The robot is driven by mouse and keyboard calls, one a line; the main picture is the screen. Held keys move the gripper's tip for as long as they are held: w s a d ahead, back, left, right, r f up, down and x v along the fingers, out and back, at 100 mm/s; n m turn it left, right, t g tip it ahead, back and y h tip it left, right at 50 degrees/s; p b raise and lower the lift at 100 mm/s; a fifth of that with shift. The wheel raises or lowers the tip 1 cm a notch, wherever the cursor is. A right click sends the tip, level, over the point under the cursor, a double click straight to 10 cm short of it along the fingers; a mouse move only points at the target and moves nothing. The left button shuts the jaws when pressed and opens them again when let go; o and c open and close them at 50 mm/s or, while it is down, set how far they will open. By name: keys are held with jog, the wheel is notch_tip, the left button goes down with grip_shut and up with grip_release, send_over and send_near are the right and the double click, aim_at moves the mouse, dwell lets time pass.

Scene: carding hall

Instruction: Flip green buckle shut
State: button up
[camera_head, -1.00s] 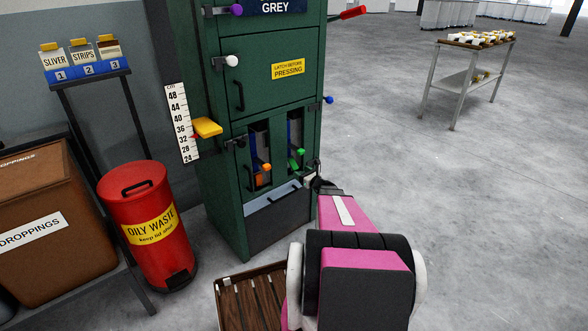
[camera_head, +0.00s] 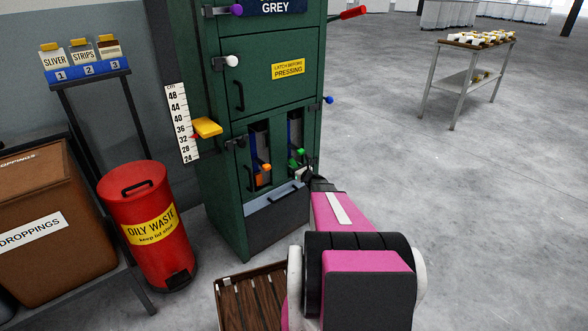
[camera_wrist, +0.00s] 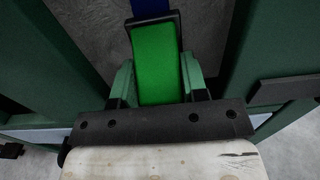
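The green buckle (camera_head: 297,156) is on the lower right front of the dark green press, at a blue strap in a tall slot. My gripper (camera_head: 306,174) is just below and right of the buckle in the head view. In the wrist view a dark bar and pale body of my gripper (camera_wrist: 160,122) cover the lever's lower end.
An orange buckle (camera_head: 263,168) is on a second strap to the left. A red oily-waste bin (camera_head: 146,225) stands left, a slatted wooden crate (camera_head: 250,300) below.

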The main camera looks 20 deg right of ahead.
jog(key=shift+w+f+t, duration=0.25)
jog(key=shift+w+t, duration=0.05)
jog(key=shift+t, duration=0.3)
jog(key=shift+w+a+f+t+y, duration=0.15)
jog(key=shift+t+y, duration=0.35)
jog(key=shift+t, duration=0.3)
jog(key=o, duration=0.9)
jog(key=v, duration=1.1)
